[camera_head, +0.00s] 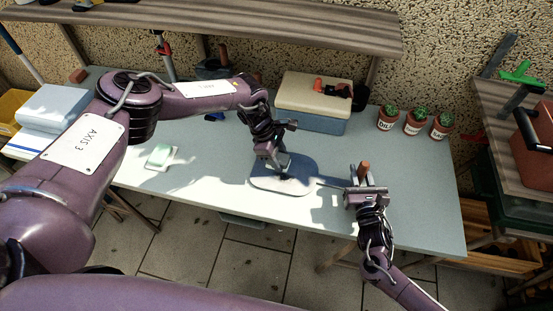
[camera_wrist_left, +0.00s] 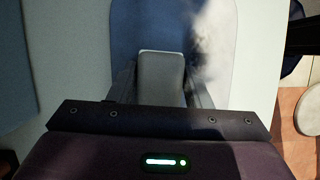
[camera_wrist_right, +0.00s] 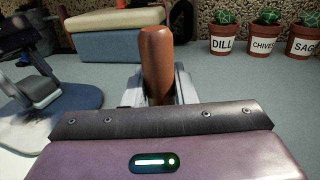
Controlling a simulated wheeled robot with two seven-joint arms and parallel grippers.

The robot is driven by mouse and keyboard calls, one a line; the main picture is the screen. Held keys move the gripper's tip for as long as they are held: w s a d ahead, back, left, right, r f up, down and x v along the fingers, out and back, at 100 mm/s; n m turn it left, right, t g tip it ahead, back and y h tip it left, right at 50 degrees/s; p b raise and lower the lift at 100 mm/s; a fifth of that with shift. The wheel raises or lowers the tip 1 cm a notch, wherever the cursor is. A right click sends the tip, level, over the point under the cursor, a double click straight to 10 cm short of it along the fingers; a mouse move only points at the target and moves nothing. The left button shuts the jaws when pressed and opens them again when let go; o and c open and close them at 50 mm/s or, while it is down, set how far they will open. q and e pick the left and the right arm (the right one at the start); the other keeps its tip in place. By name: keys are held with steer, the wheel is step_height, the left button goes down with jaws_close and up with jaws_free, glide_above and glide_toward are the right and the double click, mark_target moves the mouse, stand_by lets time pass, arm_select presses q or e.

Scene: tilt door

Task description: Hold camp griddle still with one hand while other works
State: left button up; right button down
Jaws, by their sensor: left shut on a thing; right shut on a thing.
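A flat, dark blue-grey plate with rounded corners, apparently the camp griddle (camera_head: 298,182), lies on the table; it also shows in the left wrist view (camera_wrist_left: 125,35) and right wrist view (camera_wrist_right: 82,98). A pale patch covers part of it. My left gripper (camera_head: 278,164) is shut on a grey block (camera_wrist_left: 161,72) over the plate; whether the block touches the plate cannot be told. My right gripper (camera_head: 367,187) is shut on an upright brown cylindrical handle (camera_wrist_right: 156,55), right of the plate. A dark strip runs from the plate toward it; whether they join is unclear.
A cream-and-blue box (camera_head: 312,105) stands behind the plate. Several potted herbs (camera_head: 414,122) stand at the back right. A green-and-white item (camera_head: 160,156) lies left on the table (camera_head: 215,185). A wooden shelf (camera_head: 250,24) runs above the back. The table's front edge is close to the plate.

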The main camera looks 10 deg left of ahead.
mark_target(314, 173)
arm_select(q)
steer(key=shift+s+d, duration=0.1)
steer(key=shift+d, duration=4.7)
arm_select(e)
steer(key=shift+f, duration=0.1)
arm_select(q)
step_height(314, 173, up, 2)
steer(key=shift+r, duration=0.25)
steer(key=shift+a+r, duration=0.1)
steer(key=shift+r, duration=2.75)
